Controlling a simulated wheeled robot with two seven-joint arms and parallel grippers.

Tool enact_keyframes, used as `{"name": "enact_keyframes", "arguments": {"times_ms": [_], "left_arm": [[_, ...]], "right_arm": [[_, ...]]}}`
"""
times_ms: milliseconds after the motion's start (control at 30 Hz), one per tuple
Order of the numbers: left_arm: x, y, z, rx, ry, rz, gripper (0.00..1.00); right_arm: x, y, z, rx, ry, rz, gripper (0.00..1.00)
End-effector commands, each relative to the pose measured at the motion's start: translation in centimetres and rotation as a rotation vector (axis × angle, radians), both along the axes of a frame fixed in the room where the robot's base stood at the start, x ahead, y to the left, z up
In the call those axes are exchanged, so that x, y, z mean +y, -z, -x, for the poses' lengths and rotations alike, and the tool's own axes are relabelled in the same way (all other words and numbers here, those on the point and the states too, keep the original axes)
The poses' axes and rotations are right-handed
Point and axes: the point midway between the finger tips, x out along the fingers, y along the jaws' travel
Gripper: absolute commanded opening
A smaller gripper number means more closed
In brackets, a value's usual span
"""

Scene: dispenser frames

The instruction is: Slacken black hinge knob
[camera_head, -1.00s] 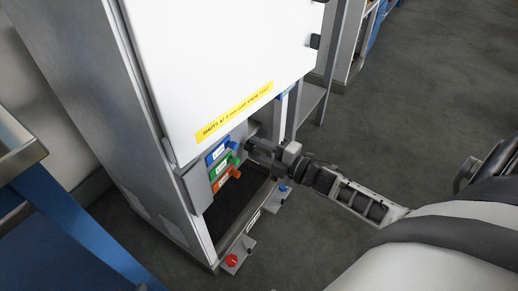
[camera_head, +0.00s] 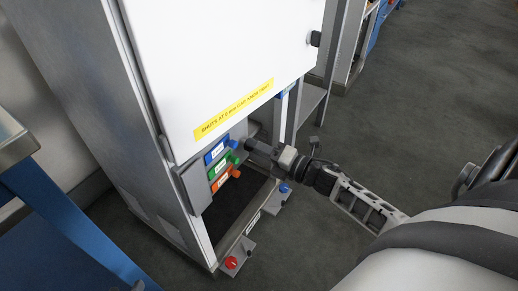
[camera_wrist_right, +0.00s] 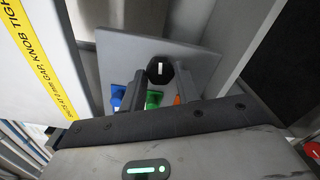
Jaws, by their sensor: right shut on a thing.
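The black hinge knob (camera_wrist_right: 160,69) has a white line on its face, standing nearly upright in the right wrist view. It sits on a grey plate (camera_wrist_right: 190,52). My right gripper (camera_head: 252,146) reaches in from the right below the white door (camera_head: 215,60). Its two fingers (camera_wrist_right: 160,88) lie on either side of the knob and are shut on it. In the head view the fingers largely hide the knob. My left gripper is not in view.
Blue (camera_head: 216,152), green (camera_head: 219,166) and orange (camera_head: 222,180) labelled blocks with knobs sit left of the gripper. A yellow label (camera_head: 234,110) crosses the door. A red knob (camera_head: 231,262) is low on the frame. Floor at right is clear.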

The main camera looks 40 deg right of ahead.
Motion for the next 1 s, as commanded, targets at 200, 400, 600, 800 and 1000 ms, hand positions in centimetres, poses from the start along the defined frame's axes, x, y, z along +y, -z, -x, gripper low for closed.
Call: {"name": "enact_keyframes", "arguments": {"times_ms": [200,400,600,800,1000], "left_arm": [[0.1,0.0,0.0,-0.004,0.001,-0.002,0.36],[0.1,-0.1,-0.1,-0.005,0.001,-0.002,0.36],[0.1,-0.2,-0.2,-0.008,0.000,-0.002,0.36],[0.0,-0.3,-0.2,-0.009,-0.002,0.001,0.36],[0.0,-0.5,-0.2,-0.004,-0.004,0.003,0.36]], "right_arm": [[0.0,0.1,0.1,-0.001,-0.001,0.011,0.09],[0.0,0.2,0.1,0.000,-0.001,0.009,0.09],[0.0,0.1,0.1,-0.001,0.000,0.008,0.53],[0.0,0.1,0.1,-0.002,0.000,0.008,0.53],[-0.7,0.1,1.8,0.001,0.001,0.007,0.53]]}}
